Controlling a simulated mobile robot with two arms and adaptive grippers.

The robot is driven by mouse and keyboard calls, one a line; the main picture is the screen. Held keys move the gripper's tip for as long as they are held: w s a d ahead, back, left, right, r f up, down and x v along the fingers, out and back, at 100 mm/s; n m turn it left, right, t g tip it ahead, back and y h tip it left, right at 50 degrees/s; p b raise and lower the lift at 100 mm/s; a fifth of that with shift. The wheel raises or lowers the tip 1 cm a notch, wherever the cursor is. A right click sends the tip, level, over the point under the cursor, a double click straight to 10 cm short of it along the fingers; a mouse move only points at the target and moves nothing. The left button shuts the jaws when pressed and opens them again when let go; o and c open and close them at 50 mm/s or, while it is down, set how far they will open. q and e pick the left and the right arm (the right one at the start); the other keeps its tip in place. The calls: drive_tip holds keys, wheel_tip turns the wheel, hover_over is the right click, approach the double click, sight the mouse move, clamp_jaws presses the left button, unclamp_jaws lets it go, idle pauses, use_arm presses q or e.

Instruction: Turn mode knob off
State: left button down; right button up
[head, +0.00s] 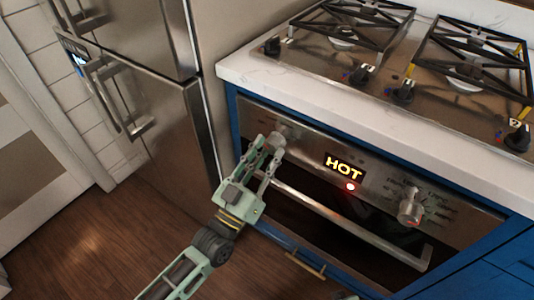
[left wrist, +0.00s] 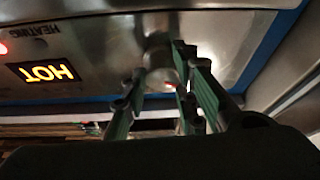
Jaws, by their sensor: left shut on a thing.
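The oven's control panel (head: 312,150) carries a left knob (head: 279,138) and a silver right knob (head: 411,207) with small lettering around it. I cannot read clearly which one is the mode knob. My left gripper (head: 267,149) reaches up to the panel and is shut on the left knob. In the left wrist view my left gripper (left wrist: 160,82) has its fingers on either side of this round metal knob (left wrist: 158,60). The fingers partly hide the knob, and its pointer position cannot be told.
A lit HOT display (head: 343,167) and a red light (head: 350,186) sit between the knobs. The oven handle (head: 340,220) runs below. A white counter edge (head: 360,103) overhangs the panel, with a gas cooktop (head: 395,60) above. A steel fridge (head: 160,90) stands left.

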use_arm(q)
drive_tip(key=c, duration=1.8)
unclamp_jaws()
drive_tip(key=shift+s+d, duration=0.15)
drive_tip(key=shift+d, duration=0.1)
drive_tip(key=shift+o, duration=1.2)
drive_tip(key=shift+d, duration=0.1)
drive_tip(key=shift+a, duration=0.2)
drive_tip(key=v, duration=1.1)
drive_tip(key=shift+s+a+f, duration=0.15)
drive_tip(key=shift+s+a, duration=0.05)
drive_tip(key=shift+s, duration=0.15)
